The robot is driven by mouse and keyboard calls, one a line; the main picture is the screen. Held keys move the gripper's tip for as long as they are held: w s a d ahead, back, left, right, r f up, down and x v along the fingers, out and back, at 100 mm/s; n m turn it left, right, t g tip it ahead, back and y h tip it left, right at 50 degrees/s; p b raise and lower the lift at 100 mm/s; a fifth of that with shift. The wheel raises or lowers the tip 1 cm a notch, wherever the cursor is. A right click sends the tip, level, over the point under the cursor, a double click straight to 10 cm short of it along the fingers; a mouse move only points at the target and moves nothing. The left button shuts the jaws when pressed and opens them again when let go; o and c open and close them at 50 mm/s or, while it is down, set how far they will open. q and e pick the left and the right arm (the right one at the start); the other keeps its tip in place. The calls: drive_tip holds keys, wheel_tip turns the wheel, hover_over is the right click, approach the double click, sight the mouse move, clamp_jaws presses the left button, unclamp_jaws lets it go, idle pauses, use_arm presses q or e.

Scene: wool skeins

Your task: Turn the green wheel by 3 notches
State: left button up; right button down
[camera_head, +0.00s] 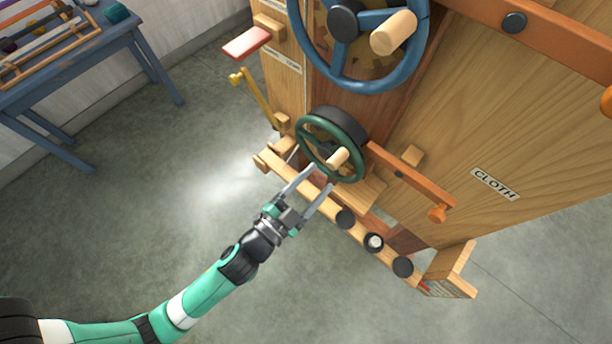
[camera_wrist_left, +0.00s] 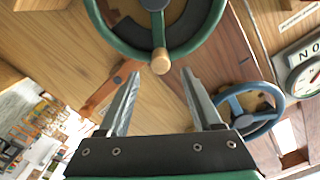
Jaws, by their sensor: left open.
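The green wheel (camera_head: 304,133) is mounted low on the wooden machine, with a light wooden handle peg (camera_head: 339,158) standing out from it. In the left wrist view the green wheel (camera_wrist_left: 198,42) fills the top, and its peg (camera_wrist_left: 161,62) is at the bottom of the rim, pointing at the camera. My left gripper (camera_head: 322,177) is open and empty, its two fingers pointing toward the peg. In the left wrist view the fingertips of the left gripper (camera_wrist_left: 160,74) lie to either side of and just below the peg, apart from it. My right gripper is not in view.
A larger blue wheel (camera_head: 345,86) with a wooden peg is above the green wheel. An orange lever (camera_head: 410,180) is right of it, a yellow crank (camera_head: 258,95) left. A wooden rail with black knobs (camera_head: 346,218) runs below. A blue table (camera_head: 70,65) stands at the upper left.

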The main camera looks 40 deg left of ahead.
use_arm(q)
drive_tip(key=s, duration=0.3)
drive_tip(key=shift+s+b, duration=0.3)
drive_tip(key=shift+s, duration=0.1)
